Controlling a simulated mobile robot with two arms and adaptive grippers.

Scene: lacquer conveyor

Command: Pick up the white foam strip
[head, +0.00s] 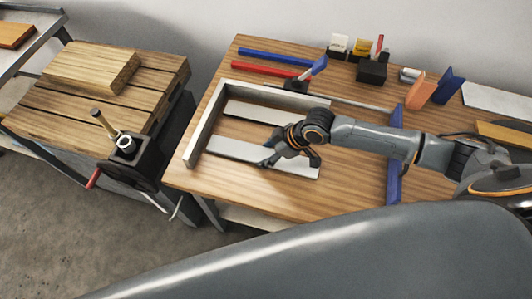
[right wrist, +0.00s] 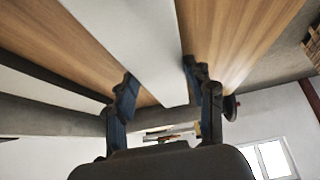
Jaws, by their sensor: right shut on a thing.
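A long white foam strip (head: 232,150) lies along the front of the wooden table in the head view. My right gripper (head: 268,160) is over its middle and shut on it, hiding part of it. In the right wrist view the white strip (right wrist: 150,45) runs between the two fingers of my right gripper (right wrist: 160,75), and its end shows near them. I cannot tell whether the strip touches the table. A second pale strip (head: 255,112) lies behind it, apart from the gripper. My left gripper is not in view.
A grey L-shaped frame (head: 205,115) borders the strips at the left and back. A blue bar (head: 393,180) stands to the right under my arm. Tools and small holders (head: 371,72) line the back. A slatted bench with a vise (head: 122,145) stands left.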

